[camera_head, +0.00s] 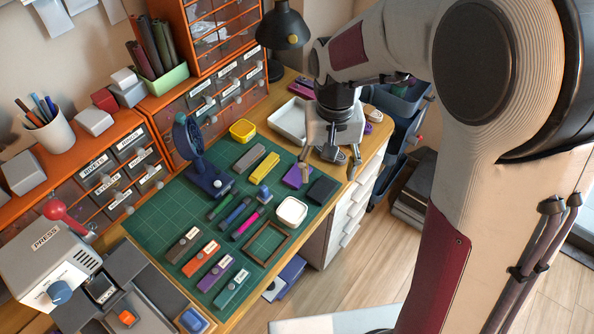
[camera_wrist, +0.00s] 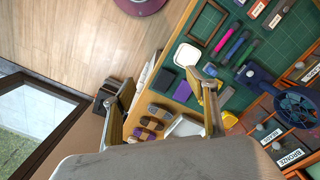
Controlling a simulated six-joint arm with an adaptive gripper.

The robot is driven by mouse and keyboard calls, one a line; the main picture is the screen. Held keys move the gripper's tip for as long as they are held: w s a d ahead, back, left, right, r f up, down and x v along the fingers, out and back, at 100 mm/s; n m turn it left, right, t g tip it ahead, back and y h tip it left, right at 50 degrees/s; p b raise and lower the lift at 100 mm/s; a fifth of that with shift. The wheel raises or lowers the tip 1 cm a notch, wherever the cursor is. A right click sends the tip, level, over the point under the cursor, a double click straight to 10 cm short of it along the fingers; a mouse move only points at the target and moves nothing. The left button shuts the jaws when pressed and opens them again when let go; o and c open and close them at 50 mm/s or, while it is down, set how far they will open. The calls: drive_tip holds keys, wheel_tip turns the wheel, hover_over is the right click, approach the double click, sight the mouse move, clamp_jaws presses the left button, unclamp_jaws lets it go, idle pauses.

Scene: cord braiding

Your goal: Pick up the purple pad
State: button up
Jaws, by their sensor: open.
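The purple pad (camera_head: 297,176) lies flat on the green cutting mat (camera_head: 150,232), near its right corner. A dark grey pad (camera_head: 323,190) lies beside it. In the wrist view the purple pad (camera_wrist: 183,92) shows next to the dark pad (camera_wrist: 167,81), partly hidden by a finger. My gripper (camera_head: 328,163) is open and empty, above the desk's right edge. One finger overlaps the purple pad's edge in the head view; I cannot tell the height between them. In the wrist view my two fingers (camera_wrist: 161,80) are spread wide.
A white dish (camera_head: 291,211), a wooden frame (camera_head: 266,242), pens and labelled blocks lie on the mat. A white tray (camera_head: 289,119) stands behind my gripper. The desk edge is close by.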

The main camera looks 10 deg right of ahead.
sight(298, 173)
drive_tip(key=w+a+f+m, duration=0.1)
drive_tip(key=w+f, duration=0.3)
drive_tip(key=w+a+f+m, duration=0.1)
drive_tip(key=w+f+m, duration=0.1)
drive_tip(key=w+f, duration=0.2)
drive_tip(key=w+a+f+m, duration=0.1)
drive_tip(key=w+f, duration=0.4)
drive_tip(key=f, duration=0.1)
drive_tip(key=shift+a+m+g, duration=0.3)
drive_tip(key=shift+a, duration=0.05)
drive_tip(key=w, duration=0.1)
drive_tip(key=w+r+m, duration=0.1)
drive_tip(key=shift+w+a, duration=0.2)
drive_tip(key=shift+w, duration=0.1)
drive_tip(key=shift+w+r+m+t, duration=0.2)
drive_tip(key=shift+m+t, duration=0.1)
drive_tip(key=shift+t, duration=0.1)
drive_tip(key=shift+m, duration=0.4)
drive_tip(key=shift+f, duration=0.1)
drive_tip(key=shift+f, duration=1.25)
